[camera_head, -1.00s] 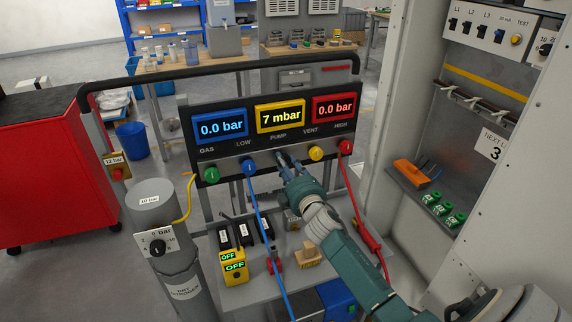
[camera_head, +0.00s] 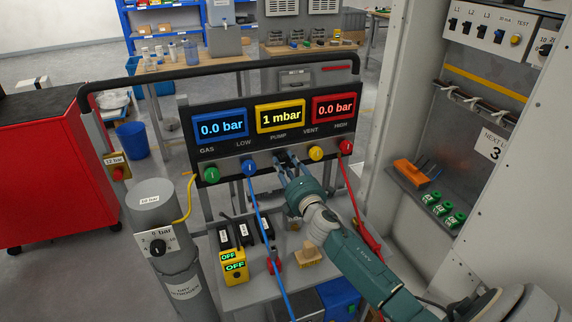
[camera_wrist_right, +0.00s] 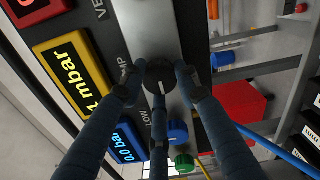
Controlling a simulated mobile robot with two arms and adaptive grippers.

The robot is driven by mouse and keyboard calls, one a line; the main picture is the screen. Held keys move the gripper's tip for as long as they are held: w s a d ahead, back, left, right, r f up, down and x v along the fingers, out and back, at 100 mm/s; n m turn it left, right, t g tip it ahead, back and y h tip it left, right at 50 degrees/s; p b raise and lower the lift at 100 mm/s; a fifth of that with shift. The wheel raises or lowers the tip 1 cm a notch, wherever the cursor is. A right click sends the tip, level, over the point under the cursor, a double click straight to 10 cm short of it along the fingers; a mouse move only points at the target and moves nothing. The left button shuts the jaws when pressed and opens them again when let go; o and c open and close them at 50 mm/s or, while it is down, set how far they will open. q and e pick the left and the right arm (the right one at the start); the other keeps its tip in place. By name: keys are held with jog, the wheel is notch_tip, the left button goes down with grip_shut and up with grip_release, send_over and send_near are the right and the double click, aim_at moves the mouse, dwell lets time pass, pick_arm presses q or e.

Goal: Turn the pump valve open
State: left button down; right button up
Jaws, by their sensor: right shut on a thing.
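The black pump valve knob (camera_wrist_right: 160,76) sits on the grey strip of the gauge panel, under the PUMP label. In the right wrist view a white mark on it points down the picture, along the strip toward the blue LOW knob (camera_wrist_right: 178,132). My right gripper (camera_wrist_right: 159,72) is shut on the pump knob, with fingers on both sides of it. The yellow display (camera_head: 281,116) above reads 1 mbar. My left gripper is not in view.
The green GAS knob (camera_head: 211,174) and blue LOW knob (camera_head: 249,167) are to the left. The yellow VENT knob (camera_head: 316,153) and red HIGH knob (camera_head: 346,147) are close on the right. Blue and red hoses hang down in front. A grey cylinder (camera_head: 152,205) stands left.

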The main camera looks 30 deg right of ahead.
jog(key=shift+f, duration=0.1)
dwell(0.4)
jog(key=o, duration=1.2)
jog(key=shift+a, duration=0.1)
jog(key=shift+c, duration=0.2)
jog(key=v, duration=1.2)
